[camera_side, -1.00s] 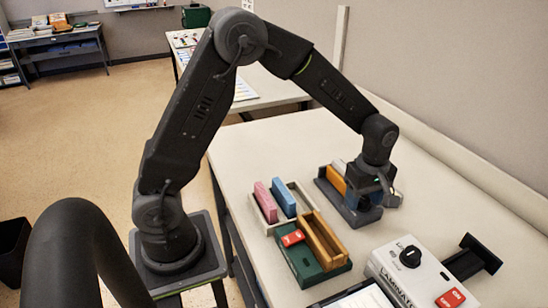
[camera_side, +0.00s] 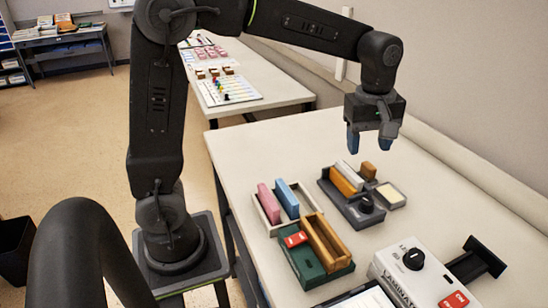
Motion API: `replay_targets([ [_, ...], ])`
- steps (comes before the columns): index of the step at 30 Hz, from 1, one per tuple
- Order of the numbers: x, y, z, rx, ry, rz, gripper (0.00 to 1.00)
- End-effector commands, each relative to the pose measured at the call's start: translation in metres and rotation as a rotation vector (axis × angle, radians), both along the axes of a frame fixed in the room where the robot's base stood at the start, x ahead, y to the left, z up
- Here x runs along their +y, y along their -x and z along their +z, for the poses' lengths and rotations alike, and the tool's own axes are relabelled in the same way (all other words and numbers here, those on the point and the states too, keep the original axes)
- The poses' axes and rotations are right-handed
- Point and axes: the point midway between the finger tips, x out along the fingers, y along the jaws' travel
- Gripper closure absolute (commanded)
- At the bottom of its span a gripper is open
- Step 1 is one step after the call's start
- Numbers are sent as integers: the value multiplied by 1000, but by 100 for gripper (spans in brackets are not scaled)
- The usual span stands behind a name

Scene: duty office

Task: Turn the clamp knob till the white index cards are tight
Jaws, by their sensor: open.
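The clamp is a dark grey tray-like fixture (camera_side: 340,203) on the table, right of centre. White index cards (camera_side: 348,174) stand upright in it beside an orange-brown bar (camera_side: 342,184). The black clamp knob (camera_side: 367,204) is on the fixture's front right part. I cannot tell from here whether the cards are tight. My gripper (camera_side: 368,143) is open and empty, pointing down, well above the fixture and apart from the knob.
A small brown block (camera_side: 369,171) and a pale pad in a grey holder (camera_side: 390,195) are at the fixture's right. A light tray (camera_side: 264,213) with pink and blue card stacks is left. A green base (camera_side: 300,265) with a wooden box and a white laminator (camera_side: 425,270) are in front.

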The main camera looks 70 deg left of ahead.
Motion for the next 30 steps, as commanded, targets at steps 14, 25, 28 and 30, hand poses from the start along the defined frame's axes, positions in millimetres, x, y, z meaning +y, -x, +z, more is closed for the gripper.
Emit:
replay_targets([
  [14, 9, 77, 25, -161, -71, -477, 43],
  [25, 14, 135, 21, -270, -182, -838, 43],
  [28, 15, 150, 17, -295, -219, -934, 43],
  [30, 15, 159, 14, -311, -247, -999, 43],
])
